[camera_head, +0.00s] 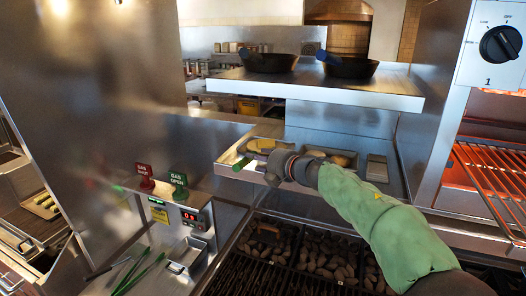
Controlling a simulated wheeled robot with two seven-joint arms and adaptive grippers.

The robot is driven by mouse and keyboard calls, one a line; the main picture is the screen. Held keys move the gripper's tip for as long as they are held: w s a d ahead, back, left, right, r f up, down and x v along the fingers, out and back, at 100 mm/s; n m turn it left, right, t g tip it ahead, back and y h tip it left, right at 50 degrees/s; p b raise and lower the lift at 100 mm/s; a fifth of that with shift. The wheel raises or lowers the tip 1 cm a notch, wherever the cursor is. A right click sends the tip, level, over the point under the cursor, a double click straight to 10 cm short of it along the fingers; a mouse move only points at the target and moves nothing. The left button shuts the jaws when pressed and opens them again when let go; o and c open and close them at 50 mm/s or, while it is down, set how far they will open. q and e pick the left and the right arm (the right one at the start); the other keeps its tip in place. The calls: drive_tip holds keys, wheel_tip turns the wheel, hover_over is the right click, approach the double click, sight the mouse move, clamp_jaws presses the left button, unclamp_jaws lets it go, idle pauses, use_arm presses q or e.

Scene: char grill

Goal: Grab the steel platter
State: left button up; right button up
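A shallow steel tray (232,174) sits on the ledge behind the grill, with yellowish and brown items in it. A small plain steel piece (377,169) stands at the right end of the same ledge. I cannot tell which of them is the steel platter. My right arm, in a pale green sleeve, reaches in from the lower right. Its dark gripper (274,168) is at the front edge of the tray and covers part of it. Its fingers are too small and dark to show whether they are open or whether they touch the tray. My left gripper is not in view.
Charcoal grill grates (315,255) lie below my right arm. A steel shelf (330,88) with two dark pans (347,66) overhangs the ledge. A glowing broiler rack (490,180) is at the right. Green-handled tongs (138,273) and red and green gas knobs (179,181) are at the left.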

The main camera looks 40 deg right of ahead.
drive_tip(key=x, duration=0.6)
drive_tip(key=shift+w+d+f, duration=0.1)
drive_tip(key=shift+w, duration=0.15)
drive_tip(key=shift+s, duration=0.1)
clamp_jaws()
drive_tip(key=shift+r, duration=0.25)
